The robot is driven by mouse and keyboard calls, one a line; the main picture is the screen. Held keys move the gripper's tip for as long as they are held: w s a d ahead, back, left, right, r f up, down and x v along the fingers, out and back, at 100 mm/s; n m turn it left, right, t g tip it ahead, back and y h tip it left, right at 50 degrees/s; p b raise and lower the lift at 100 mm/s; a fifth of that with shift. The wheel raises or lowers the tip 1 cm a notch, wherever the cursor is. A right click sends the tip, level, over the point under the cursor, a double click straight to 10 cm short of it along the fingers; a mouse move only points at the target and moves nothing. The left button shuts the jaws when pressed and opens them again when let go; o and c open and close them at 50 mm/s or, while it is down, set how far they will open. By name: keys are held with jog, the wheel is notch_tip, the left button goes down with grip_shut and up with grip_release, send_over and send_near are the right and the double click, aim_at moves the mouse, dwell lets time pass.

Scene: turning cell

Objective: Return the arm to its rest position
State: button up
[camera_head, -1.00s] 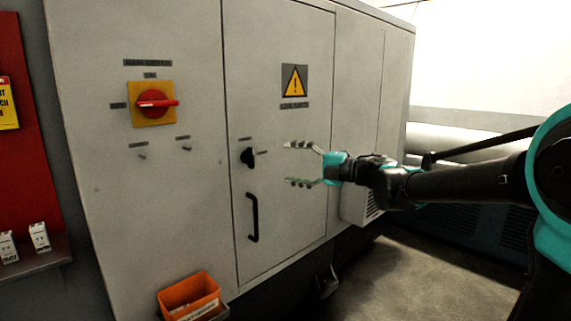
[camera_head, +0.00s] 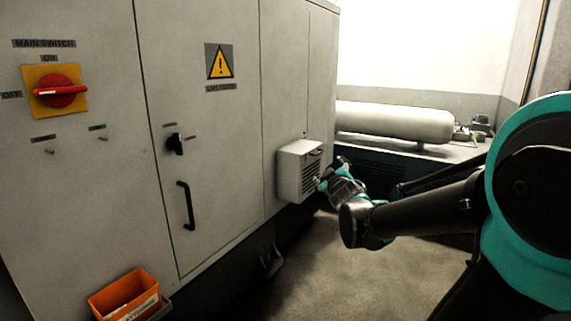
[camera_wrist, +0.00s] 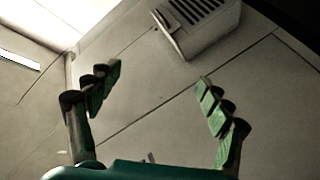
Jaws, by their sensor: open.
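My gripper (camera_wrist: 158,98) is open and empty in the wrist view, its two green-padded fingers spread wide apart. The grey cabinet wall and a vented box (camera_wrist: 205,22) show beyond the fingers, with nothing between them. In the head view my arm reaches in from the right, bent at the wrist. My gripper (camera_head: 322,182) is small there, pointing away near the vented box (camera_head: 298,172) on the cabinet's side, and its fingers are mostly hidden behind the wrist. I cannot tell the exact gap between gripper and box.
The grey cabinet (camera_head: 232,120) fills the left, with a red main switch (camera_head: 60,92), a black knob (camera_head: 175,144) and a door handle (camera_head: 187,205). An orange bin (camera_head: 125,296) sits low in front. A pale cylinder (camera_head: 395,121) lies behind. The floor (camera_head: 350,280) below my arm is clear.

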jog(key=s+d+f+m+g+h, duration=0.2)
jog(key=s+d+f+m+g, duration=0.3)
jog(key=f, duration=0.4)
jog(key=s+f+m+g+y, duration=0.1)
jog(key=s+f+m+g, duration=0.2)
jog(key=s+f, duration=1.6)
jog(key=s+g, duration=0.3)
jog(key=g, duration=0.1)
jog(key=shift+m+g, duration=0.3)
jog(key=shift+m, duration=0.1)
